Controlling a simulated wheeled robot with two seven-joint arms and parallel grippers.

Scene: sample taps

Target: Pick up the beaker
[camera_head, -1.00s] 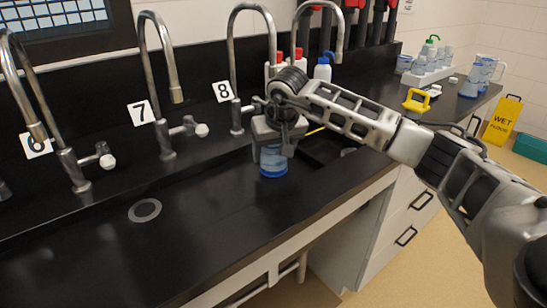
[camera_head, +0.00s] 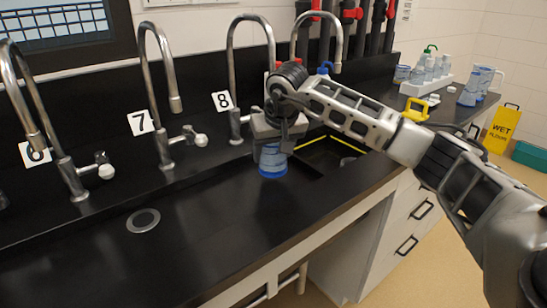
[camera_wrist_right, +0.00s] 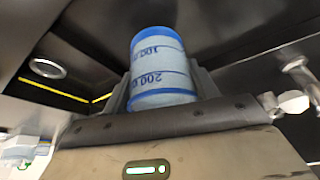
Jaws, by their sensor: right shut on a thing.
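The beaker (camera_head: 272,160) is clear with a blue base and blue markings. It is upright at the counter's sink edge in the head view, below my right gripper (camera_head: 277,130). In the right wrist view the beaker (camera_wrist_right: 160,68) sits between the two fingers of my right gripper (camera_wrist_right: 160,88), which is shut on it. Its blue rim and the printed 100 and 200 marks show. Whether its base touches the counter cannot be told for sure. My left gripper is not in view.
Curved taps stand along the back, with labels 7 (camera_head: 140,121) and 8 (camera_head: 222,101). A yellow-edged sink (camera_head: 325,152) lies right of the beaker. Bottles in a white rack (camera_head: 427,86) stand far right. The black counter (camera_head: 190,235) is clear in front.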

